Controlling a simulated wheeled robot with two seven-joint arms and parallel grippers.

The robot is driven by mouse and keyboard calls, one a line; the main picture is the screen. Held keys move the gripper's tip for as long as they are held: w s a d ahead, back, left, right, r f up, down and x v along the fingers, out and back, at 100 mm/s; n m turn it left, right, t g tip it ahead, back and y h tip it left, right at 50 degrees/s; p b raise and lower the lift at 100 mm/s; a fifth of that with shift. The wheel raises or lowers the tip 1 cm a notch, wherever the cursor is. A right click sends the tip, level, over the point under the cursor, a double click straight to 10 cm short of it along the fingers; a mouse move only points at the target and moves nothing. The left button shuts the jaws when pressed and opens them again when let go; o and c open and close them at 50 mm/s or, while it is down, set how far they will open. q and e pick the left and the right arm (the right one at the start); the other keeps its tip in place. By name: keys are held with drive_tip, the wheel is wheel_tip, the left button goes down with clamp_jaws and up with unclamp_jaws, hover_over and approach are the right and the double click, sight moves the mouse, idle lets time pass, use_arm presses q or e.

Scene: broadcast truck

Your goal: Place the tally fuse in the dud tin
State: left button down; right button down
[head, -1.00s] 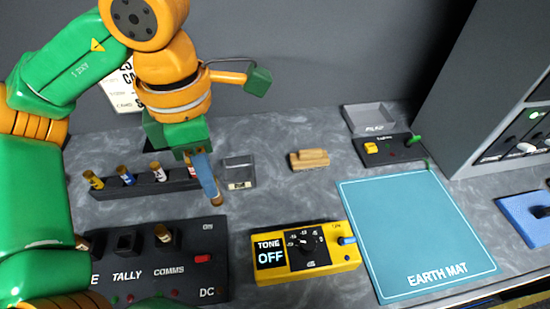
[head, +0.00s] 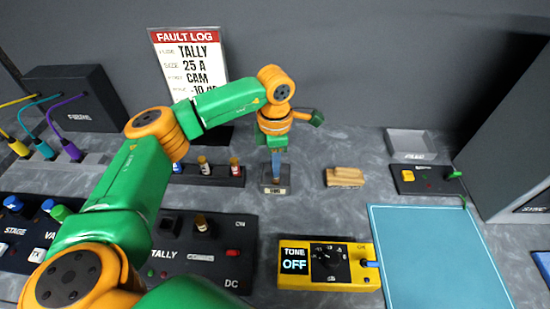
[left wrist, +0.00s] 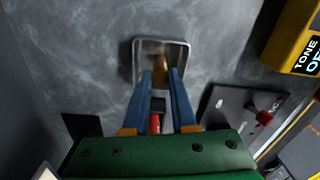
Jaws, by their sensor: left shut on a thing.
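My left gripper (head: 276,178) points down over the small grey dud tin (head: 269,190), its blue fingers reaching to the tin's opening. In the left wrist view the fingers (left wrist: 160,80) are closed on the brown tally fuse (left wrist: 160,64). The fuse's visible end lies over the inside of the tin, whose rim (left wrist: 137,58) surrounds it. I cannot tell whether the fuse touches the tin's floor. In the head view the fingers mostly hide the fuse. My right gripper is not in view.
A fuse rack (head: 215,180) with several fuses stands just left of the tin. The panel (head: 215,257) marked TALLY is in front. A yellow tone box (head: 325,283), wooden block (head: 344,177) and earth mat (head: 440,260) lie right. A fault log (head: 190,62) stands behind.

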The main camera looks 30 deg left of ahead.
use_arm(q)
drive_tip(key=shift+w+f, duration=0.1)
drive_tip(key=shift+f, duration=0.15)
drive_tip(key=c, duration=0.7)
unclamp_jaws()
drive_tip(key=shift+r, duration=0.1)
drive_tip(key=shift+c, duration=0.2)
wheel_tip(320, 180, up, 12)
drive_tip(key=b, duration=0.1)
drive_tip(key=shift+r, duration=0.2)
drive_tip(key=shift+f, duration=0.1)
